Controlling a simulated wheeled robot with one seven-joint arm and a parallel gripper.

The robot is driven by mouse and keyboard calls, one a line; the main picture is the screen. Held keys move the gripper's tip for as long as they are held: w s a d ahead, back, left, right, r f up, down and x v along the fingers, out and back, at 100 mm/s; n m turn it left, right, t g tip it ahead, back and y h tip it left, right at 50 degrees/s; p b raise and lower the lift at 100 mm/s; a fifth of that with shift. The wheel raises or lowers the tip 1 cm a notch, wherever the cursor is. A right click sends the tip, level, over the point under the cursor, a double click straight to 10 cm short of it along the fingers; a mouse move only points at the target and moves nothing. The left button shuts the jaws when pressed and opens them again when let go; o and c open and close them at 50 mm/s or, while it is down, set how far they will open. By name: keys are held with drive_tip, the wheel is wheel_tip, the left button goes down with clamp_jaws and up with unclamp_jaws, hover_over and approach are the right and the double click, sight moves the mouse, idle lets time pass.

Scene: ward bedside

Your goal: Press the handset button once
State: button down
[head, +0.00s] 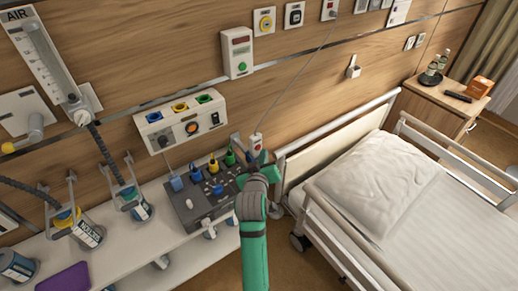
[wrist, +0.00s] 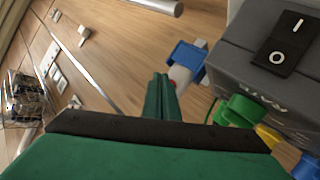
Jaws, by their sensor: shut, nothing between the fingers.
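The handset (head: 256,141) is a small white piece with a red spot, hanging on a thin cord in the head view, between the bedside equipment and the bed. My green gripper (head: 262,160) is just below it in that view, and I cannot tell whether they touch. In the wrist view my gripper's fingers (wrist: 160,84) are together with nothing between them. A pale piece with some red (wrist: 181,76), probably the handset, shows just right of and behind the fingertips, partly hidden by them. The button itself is not clear.
A dark grey box with a rocker switch (wrist: 283,43) and a blue part (wrist: 188,56) are close on the right in the wrist view. The bed (head: 440,235) with a pillow (head: 372,180) is right of my arm. A shelf (head: 185,262) with equipment is left.

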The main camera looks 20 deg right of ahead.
drive_tip(key=shift+s, duration=0.1)
drive_tip(key=shift+s+d, duration=0.3)
drive_tip(key=shift+s, duration=0.5)
drive_tip(key=shift+s+d, duration=0.3)
drive_tip(key=shift+s, duration=0.45)
drive_tip(key=shift+s+d, duration=0.3)
drive_tip(key=shift+s, duration=0.5)
